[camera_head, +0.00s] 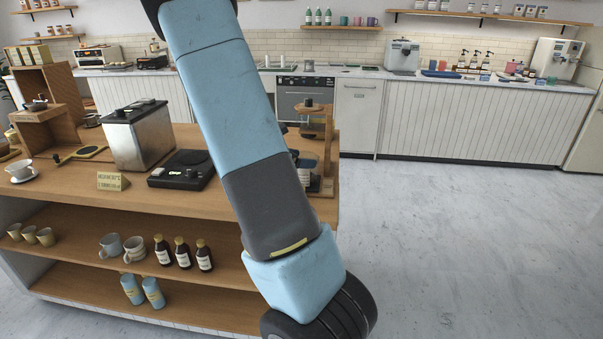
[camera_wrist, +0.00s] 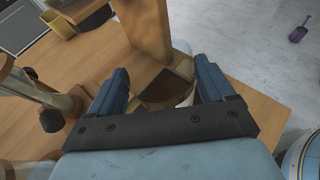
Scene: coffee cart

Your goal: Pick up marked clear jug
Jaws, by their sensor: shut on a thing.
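In the wrist view, my gripper (camera_wrist: 163,66) has its two blue fingers on either side of a round vessel with dark brown contents (camera_wrist: 163,92). It is shut on this vessel, which I take to be the clear jug; a pale patch shows at its right side. The black gripper bar hides its lower part, and I cannot read any mark. In the head view my arm covers most of this spot. A small white label (camera_head: 304,177) shows just right of the arm at the counter's right end.
A wooden stand (camera_wrist: 148,28) rises just beyond the vessel in the wrist view. A glass piece with a wooden collar (camera_wrist: 62,101) stands at left. The wooden cart (camera_head: 75,196) holds a metal box (camera_head: 137,138) and a black scale (camera_head: 182,170). Open floor (camera_head: 460,230) lies right.

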